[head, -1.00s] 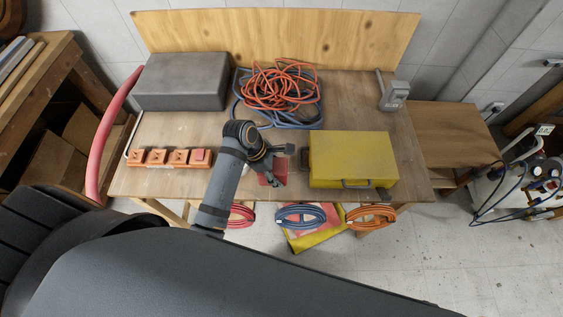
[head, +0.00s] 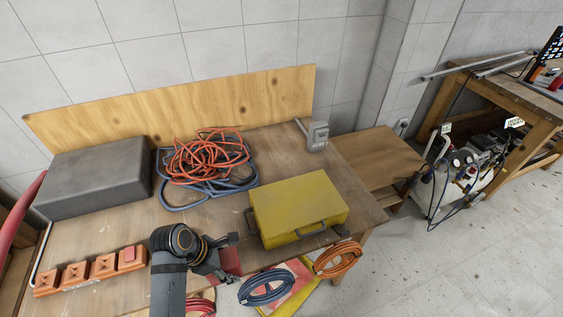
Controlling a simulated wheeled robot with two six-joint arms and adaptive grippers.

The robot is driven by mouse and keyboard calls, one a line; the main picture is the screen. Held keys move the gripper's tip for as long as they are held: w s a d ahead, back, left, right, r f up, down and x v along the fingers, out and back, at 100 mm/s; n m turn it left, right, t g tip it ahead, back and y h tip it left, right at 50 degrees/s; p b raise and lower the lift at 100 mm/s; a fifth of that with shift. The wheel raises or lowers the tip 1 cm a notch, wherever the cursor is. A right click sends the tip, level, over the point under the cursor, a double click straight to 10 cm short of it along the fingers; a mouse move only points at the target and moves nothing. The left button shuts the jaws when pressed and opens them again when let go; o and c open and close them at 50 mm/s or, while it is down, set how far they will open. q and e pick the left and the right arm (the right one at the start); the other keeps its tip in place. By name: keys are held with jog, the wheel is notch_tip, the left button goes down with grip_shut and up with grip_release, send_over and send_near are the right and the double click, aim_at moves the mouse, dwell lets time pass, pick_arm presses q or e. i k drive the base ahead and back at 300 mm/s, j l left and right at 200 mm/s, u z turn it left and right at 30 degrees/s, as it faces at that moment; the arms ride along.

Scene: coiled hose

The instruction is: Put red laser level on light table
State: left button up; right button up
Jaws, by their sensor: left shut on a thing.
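The red laser level (head: 231,262) shows as a small red block at the front of the wooden workbench, partly hidden by my gripper. My left gripper (head: 224,254) is shut on it, left of the yellow case. Whether the block touches the bench top is hard to tell. A lower, light brown wooden table (head: 375,153) stands against the right end of the workbench, with its top bare. Another wooden table (head: 508,98) stands at the far right. I cannot tell for sure which is the light table. My right gripper is out of view.
The workbench (head: 205,223) carries a yellow case (head: 297,210), a grey case (head: 97,178), orange and blue coiled hoses (head: 208,160), a grey box (head: 318,136) and an orange socket row (head: 90,270). Coils hang at its front. A wheeled machine (head: 470,170) stands right of the low table.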

aim_at(294, 162)
jog(key=l+z, duration=0.1)
jog(key=l, duration=0.6)
jog(key=l+z, duration=0.1)
jog(key=l, duration=0.55)
jog(key=i+l+z, duration=0.1)
jog(key=l, duration=0.6)
jog(key=i+l+z, duration=0.1)
jog(key=i, duration=0.45)
jog(key=i+j, duration=0.3)
jog(key=j, duration=0.15)
